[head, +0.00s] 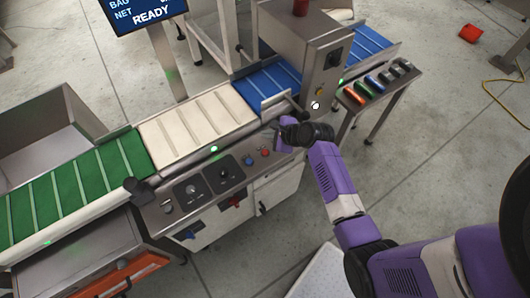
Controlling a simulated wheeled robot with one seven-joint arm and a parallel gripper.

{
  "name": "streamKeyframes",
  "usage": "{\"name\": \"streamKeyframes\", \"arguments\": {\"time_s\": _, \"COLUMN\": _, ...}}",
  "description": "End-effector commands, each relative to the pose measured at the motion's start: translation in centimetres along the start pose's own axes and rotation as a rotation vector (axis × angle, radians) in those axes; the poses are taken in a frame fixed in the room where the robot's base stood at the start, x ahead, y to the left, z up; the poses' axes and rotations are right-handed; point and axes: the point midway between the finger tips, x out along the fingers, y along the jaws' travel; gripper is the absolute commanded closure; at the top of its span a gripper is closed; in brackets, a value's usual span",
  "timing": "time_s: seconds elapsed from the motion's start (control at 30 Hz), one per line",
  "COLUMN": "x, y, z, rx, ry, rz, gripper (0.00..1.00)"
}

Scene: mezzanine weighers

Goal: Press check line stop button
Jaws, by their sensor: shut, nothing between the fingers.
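The control panel (179,214) runs along the front of the conveyor line. A red button (265,153) sits near its right end, with a blue button (249,160) just left of it. No label on the buttons is readable, so I cannot tell for certain which is the check line stop button. My gripper (280,146) is just right of the red button, at the panel's right end. It is shut and empty. Its fingertips are small and dark here, and I cannot tell whether they touch the panel.
Green, white and blue belts (196,122) run behind the panel. A steel housing (304,50) stands over the blue belt. A small side table (347,105) holds several coloured items. An orange-fronted unit (80,263) is at lower left. A red object (471,33) lies on the floor.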

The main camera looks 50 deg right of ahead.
Motion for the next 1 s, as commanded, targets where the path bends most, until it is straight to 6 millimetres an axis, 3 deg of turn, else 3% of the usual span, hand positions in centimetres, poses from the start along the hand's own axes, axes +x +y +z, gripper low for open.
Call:
{"name": "streamKeyframes", "arguments": {"time_s": 0.53, "x": 0.5, "y": 0.4, "z": -0.4, "rx": 0.004, "ry": 0.001, "rz": -0.003, "gripper": 1.00}}
{"name": "streamKeyframes", "arguments": {"time_s": 1.0, "x": 4.2, "y": 3.0, "z": -3.1, "rx": 0.004, "ry": 0.001, "rz": -0.003, "gripper": 1.00}}
